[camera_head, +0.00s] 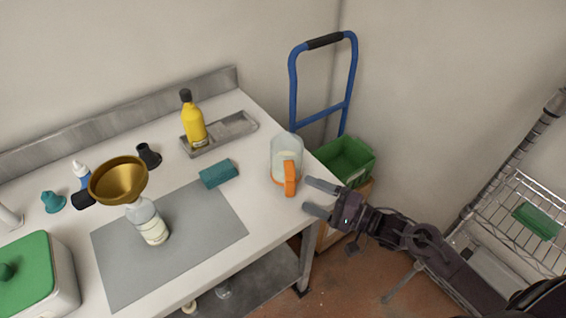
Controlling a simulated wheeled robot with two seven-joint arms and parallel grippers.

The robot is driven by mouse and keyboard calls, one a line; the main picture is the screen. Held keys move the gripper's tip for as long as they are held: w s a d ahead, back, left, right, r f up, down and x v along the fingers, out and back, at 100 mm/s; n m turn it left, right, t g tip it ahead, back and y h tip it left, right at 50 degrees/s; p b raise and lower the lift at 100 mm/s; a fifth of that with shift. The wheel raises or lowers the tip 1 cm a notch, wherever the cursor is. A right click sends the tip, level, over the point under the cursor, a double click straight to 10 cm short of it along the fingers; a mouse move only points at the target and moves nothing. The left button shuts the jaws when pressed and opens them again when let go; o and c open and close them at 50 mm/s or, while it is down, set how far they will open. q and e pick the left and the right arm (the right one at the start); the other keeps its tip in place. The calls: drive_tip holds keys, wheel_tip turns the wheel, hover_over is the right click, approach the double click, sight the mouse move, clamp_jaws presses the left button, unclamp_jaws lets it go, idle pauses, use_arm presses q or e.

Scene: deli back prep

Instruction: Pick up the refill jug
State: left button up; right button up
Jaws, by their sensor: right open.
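The refill jug (287,153) is a clear jug with an orange handle and pale contents. It stands upright near the right edge of the white table. Its orange handle (290,178) faces toward the front right. My right gripper (312,197) comes in from the right at the table's edge. Its two fingers are apart, with nothing seen between them, and they point toward the jug's handle. The fingertips look close to the handle but appear apart from it. My left gripper is not in view.
A bottle with a brass funnel (119,181) stands on a grey mat (196,244). A teal sponge (218,173) lies left of the jug. A yellow bottle (194,121) stands at a metal tray (238,127). A blue hand truck (293,88) and green crate (345,160) stand beyond the table's right edge.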

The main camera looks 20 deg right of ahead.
sight(294, 187)
drive_tip(key=x, duration=0.3)
drive_tip(key=shift+w+a+p, duration=0.25)
drive_tip(key=shift+w+p, duration=0.05)
drive_tip(key=shift+w+a+r+p, duration=0.2)
drive_tip(key=shift+w+a+p, duration=0.1)
drive_tip(key=shift+w+a, duration=0.15)
drive_tip(key=p+x, duration=0.1)
drive_tip(key=x, duration=0.2)
drive_tip(key=shift+w+a, duration=0.15)
drive_tip(key=shift+a, duration=0.1)
drive_tip(key=shift+w+a+f, duration=0.2)
drive_tip(key=shift+w+a, duration=0.1)
drive_tip(key=shift+s, duration=0.1)
drive_tip(key=shift+c, duration=1.4)
drive_tip(key=c, duration=1.2)
drive_tip(key=shift+r, duration=0.15)
drive_tip(key=shift+c, duration=0.3)
